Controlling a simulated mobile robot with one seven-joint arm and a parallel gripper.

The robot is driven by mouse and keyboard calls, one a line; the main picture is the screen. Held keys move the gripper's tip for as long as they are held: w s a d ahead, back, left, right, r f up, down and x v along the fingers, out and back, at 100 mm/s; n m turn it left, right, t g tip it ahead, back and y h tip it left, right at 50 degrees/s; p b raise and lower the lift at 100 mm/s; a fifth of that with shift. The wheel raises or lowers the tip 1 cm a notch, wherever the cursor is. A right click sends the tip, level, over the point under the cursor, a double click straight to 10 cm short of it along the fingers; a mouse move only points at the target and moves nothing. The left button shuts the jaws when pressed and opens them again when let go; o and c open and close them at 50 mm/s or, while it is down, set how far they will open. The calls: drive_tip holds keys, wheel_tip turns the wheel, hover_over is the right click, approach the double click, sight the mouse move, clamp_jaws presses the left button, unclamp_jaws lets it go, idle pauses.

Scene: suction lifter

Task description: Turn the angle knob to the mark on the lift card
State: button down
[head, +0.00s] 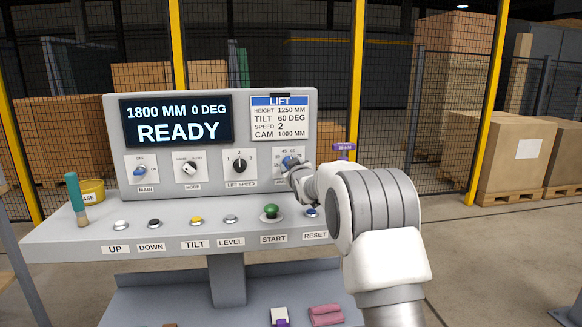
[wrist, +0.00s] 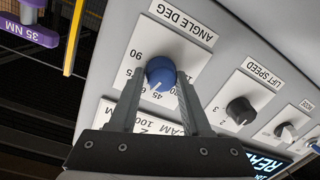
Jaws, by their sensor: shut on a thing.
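The blue angle knob (wrist: 161,71) sits on its white dial plate under the words ANGLE DEG, upside down in the wrist view. My gripper (wrist: 160,76) has one finger on each side of the knob and is shut on it. A white pointer line on the knob faces the numbers near 45; the exact reading is hard to tell. In the head view the knob (head: 288,162) is partly hidden by my gripper (head: 297,169). The lift card (head: 280,118) above it reads height 1250 mm, tilt 60 deg, speed 2, cam 1000 mm.
The display (head: 177,121) reads 1800 MM, 0 DEG, READY. The lift speed knob (head: 239,162), mode knob (head: 189,168) and main knob (head: 140,170) are to the left. The green start button (head: 270,212) and several other buttons line the ledge below. A purple 35 NM tool (wrist: 28,30) is beside the panel.

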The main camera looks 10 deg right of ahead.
drive_tip(key=shift+a+f+m, duration=0.15)
drive_tip(key=shift+f+m, duration=0.15)
idle(0.4)
drive_tip(key=c, duration=0.6)
unclamp_jaws()
drive_tip(key=shift+o, duration=1)
drive_tip(key=shift+r, duration=0.2)
drive_tip(key=shift+s, duration=0.1)
drive_tip(key=s+r+p, duration=0.1)
drive_tip(key=s, duration=1.6)
drive_tip(key=shift+d+r, duration=0.15)
drive_tip(key=shift+d, duration=0.3)
drive_tip(key=shift+s, duration=0.1)
